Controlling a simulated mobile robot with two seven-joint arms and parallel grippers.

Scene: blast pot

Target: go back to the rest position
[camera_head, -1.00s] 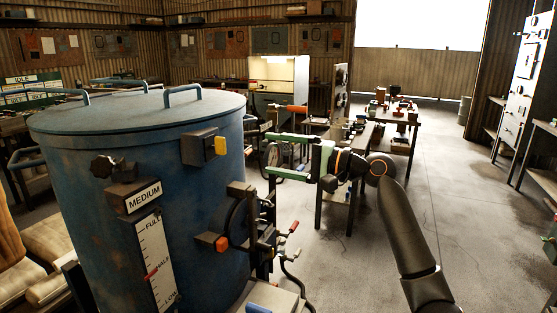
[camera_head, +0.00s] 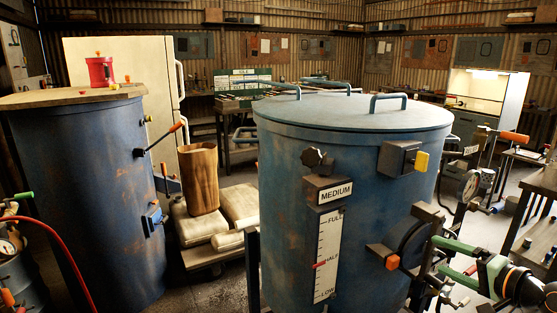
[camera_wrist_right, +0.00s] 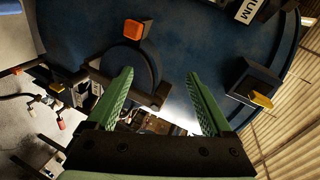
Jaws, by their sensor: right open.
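My right gripper (camera_head: 438,255) is at the lower right in the head view, beside the blue blast pot (camera_head: 290,160) labelled MEDIUM. Its green fingers are spread and point left toward the pot's side. In the right wrist view the gripper (camera_wrist_right: 160,74) is open, with nothing between its fingers. The blue pot wall (camera_wrist_right: 205,45) lies beyond the fingertips. Whether a fingertip touches the pot's fittings cannot be told. My left gripper is not in view.
An orange-tipped bracket (camera_head: 393,262) and a pressure gauge (camera_head: 470,186) are close to the right gripper. Sacks (camera_head: 195,224) lie between. A workbench (camera_head: 540,182) is at right.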

